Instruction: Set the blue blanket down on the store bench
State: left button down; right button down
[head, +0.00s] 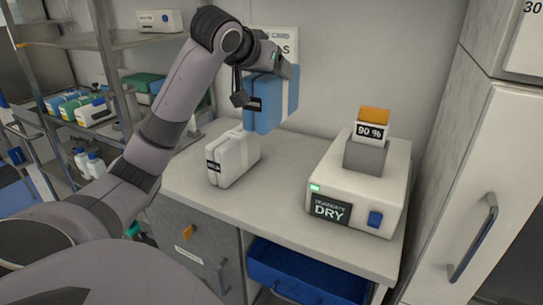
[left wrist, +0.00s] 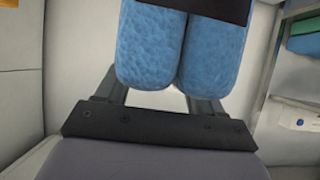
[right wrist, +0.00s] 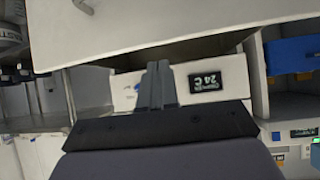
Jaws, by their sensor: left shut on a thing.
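In the left wrist view the blanket (left wrist: 180,55) fills the space between the fingers (left wrist: 158,88). My right gripper (right wrist: 156,80) is shut and empty in the right wrist view.
A white device marked DRY (head: 358,185) stands on the right of the bench, with a 90 % card (head: 370,133) on top. Bare bench top lies between it and the white pack. A shelf rack (head: 105,60) stands left, a tall cabinet (head: 470,190) right. A blue bin (head: 305,275) is below.

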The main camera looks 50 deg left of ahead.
pick_arm(q)
notch_tip(320, 180, down, 18)
jog(key=b, duration=0.2)
jog(key=shift+b, duration=0.3)
jog(key=shift+s+f, duration=0.1)
jog(key=shift+c, duration=0.7)
grip_release()
jog(key=v, duration=1.2)
jog(key=shift+s, duration=0.1)
